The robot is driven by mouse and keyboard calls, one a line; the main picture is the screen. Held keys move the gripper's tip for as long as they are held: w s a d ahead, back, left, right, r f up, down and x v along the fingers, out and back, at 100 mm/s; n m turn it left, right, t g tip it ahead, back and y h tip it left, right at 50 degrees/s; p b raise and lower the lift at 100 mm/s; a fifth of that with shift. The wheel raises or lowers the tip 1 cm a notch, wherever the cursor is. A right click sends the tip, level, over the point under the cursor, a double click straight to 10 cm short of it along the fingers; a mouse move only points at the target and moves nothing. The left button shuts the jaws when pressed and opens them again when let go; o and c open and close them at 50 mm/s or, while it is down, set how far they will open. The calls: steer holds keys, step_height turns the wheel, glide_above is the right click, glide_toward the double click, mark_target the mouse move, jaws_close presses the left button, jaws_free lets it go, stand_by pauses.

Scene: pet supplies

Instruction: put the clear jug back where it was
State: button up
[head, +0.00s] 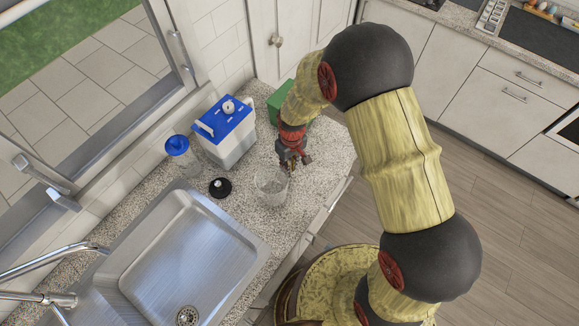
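The clear jug (269,188) stands upright on the speckled counter, right of the sink and near the counter's front edge. It is see-through, so its outline is faint. My gripper (289,168) points down at the jug's far right rim and overlaps it in the head view. The fingertips are small and dark against the jug, and I cannot tell whether they touch it or are closed on it.
A white container with a blue lid (229,118), a blue-topped clear bottle (177,147) and a black round piece (220,187) stand left of the jug. A green box (274,104) is behind my gripper. The sink (190,255) lies at lower left.

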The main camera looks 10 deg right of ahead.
steer(key=o, duration=0.4)
steer(key=r, duration=1.2)
steer(key=shift+w+d+r, duration=0.15)
steer(key=shift+d, duration=0.1)
steer(key=s+d+r+m+t, duration=0.1)
steer(key=s+d+r, duration=0.2)
steer(key=r, duration=0.6)
steer(key=s+d+r+m+t, duration=0.2)
steer(key=d+r, duration=0.2)
steer(key=r, duration=0.4)
steer(key=s+d+r+m+t, duration=0.1)
steer(key=s+d+r, duration=0.1)
steer(key=s+r, duration=0.1)
steer(key=s+d+r+m+t, duration=0.1)
steer(key=s+d+r, duration=0.1)
steer(key=s, duration=0.4)
steer(key=s+d+r+m+t, duration=0.1)
steer(key=s+d+r, duration=0.1)
steer(key=s+r, duration=0.2)
steer(key=shift+s+d+r, duration=0.15)
steer(key=shift+s+r, duration=0.2)
steer(key=shift+s, duration=0.3)
